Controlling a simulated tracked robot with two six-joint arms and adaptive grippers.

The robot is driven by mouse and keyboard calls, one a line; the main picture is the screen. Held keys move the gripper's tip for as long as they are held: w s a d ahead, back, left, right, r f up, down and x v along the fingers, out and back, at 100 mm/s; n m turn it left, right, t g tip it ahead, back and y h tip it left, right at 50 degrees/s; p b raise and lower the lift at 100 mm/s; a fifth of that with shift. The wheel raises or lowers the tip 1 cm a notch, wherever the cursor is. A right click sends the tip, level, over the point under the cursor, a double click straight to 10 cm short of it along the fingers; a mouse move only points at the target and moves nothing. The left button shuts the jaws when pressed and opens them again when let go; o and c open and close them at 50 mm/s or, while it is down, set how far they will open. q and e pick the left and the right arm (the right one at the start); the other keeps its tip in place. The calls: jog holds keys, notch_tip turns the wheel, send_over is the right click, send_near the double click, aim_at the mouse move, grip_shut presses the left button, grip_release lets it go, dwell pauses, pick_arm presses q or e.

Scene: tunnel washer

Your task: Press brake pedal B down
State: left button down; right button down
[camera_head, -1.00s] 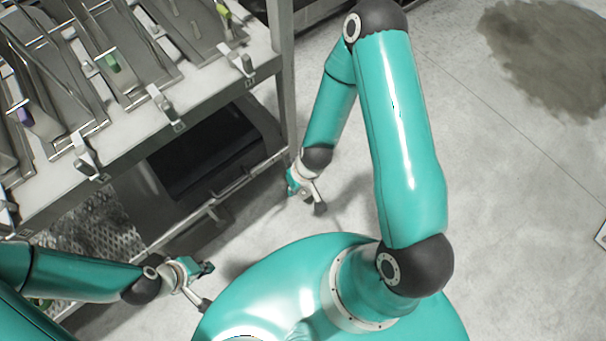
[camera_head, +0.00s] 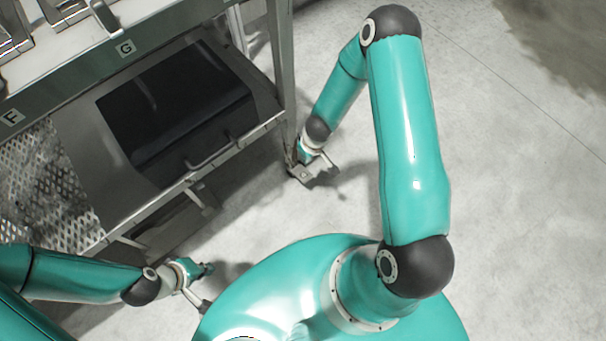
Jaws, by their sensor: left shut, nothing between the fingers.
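No pedal marked B can be made out in the head view. Tags F and G show on the front edge of the bench (camera_head: 68,88), but no tag B. My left gripper (camera_head: 203,284) is at the lower left, shut and empty, apart from the bench and beside my own teal base. My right gripper (camera_head: 316,170) is near the foot of the bench's right leg. Its fingers are small and partly merged with the leg, so I cannot tell whether they are open or touching it.
Under the bench top is a dark panel (camera_head: 178,105) with a rail and handle (camera_head: 214,152) in front. A perforated metal plate (camera_head: 45,190) lies left of it. Pale floor (camera_head: 520,200) is clear to the right, with a dark stain (camera_head: 560,35) at the top right.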

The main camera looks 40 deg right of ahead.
jog(key=f+b, duration=0.2)
jog(key=f, duration=0.2)
jog(key=f+b, duration=0.3)
jog(key=f, duration=0.1)
jog(key=w+f+b, duration=0.1)
jog(key=f+b, duration=0.1)
jog(key=f, duration=0.3)
jog(key=shift+s+f+b, duration=0.1)
jog(key=shift+f+b, duration=0.3)
jog(key=shift+b, duration=0.05)
